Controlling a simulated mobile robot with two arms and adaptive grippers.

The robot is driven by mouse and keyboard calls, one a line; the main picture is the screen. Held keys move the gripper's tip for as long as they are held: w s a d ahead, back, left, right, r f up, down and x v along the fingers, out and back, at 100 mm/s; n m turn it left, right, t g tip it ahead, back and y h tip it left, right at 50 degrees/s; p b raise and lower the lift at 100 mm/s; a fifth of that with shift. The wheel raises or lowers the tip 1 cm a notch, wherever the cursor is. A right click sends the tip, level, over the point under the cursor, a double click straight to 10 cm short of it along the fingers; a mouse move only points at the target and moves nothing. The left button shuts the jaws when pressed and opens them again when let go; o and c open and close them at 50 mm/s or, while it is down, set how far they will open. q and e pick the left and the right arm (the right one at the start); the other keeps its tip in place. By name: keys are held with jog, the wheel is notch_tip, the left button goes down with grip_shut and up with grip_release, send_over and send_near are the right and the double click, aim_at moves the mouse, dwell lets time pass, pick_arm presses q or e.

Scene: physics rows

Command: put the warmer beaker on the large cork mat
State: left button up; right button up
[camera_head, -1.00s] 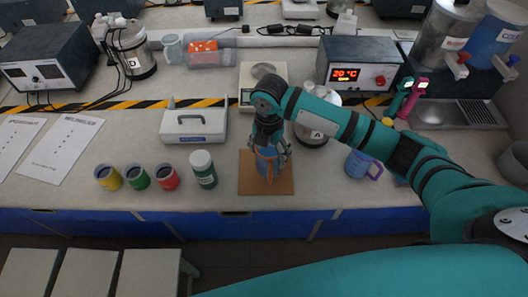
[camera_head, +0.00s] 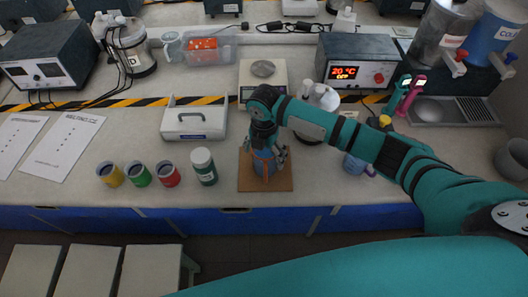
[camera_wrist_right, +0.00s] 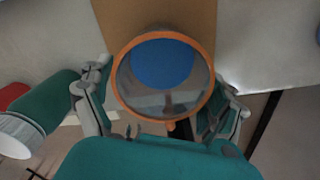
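A blue beaker (camera_head: 264,168) with an orange rim and handle stands upright on the square cork mat (camera_head: 281,184). In the right wrist view, the beaker's round orange rim (camera_wrist_right: 117,91) and blue inside show between the fingers, over the brown mat (camera_wrist_right: 190,14). My right gripper (camera_head: 268,157) is around the beaker from above, with its fingers spread and apparently clear of its sides. A second blue beaker (camera_head: 354,164) with a purple handle stands to the right, partly hidden by my right arm. No temperature shows on either beaker. My left gripper is not in view.
Yellow (camera_head: 110,174), green (camera_head: 138,174) and red (camera_head: 167,175) cups and a green jar with a white lid (camera_head: 204,167) stand left of the mat. A scale (camera_head: 263,82) and a heater reading 20 °C (camera_head: 356,61) stand behind. The bench's front edge is close.

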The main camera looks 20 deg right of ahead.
jog(key=shift+o, duration=0.3)
jog(key=shift+r, duration=0.1)
jog(key=shift+w+r, duration=0.1)
jog(key=shift+r, duration=0.2)
notch_tip(320, 180, up, 12)
jog(key=b, duration=0.1)
jog(key=shift+f+b, duration=0.25)
jog(key=shift+b, duration=0.1)
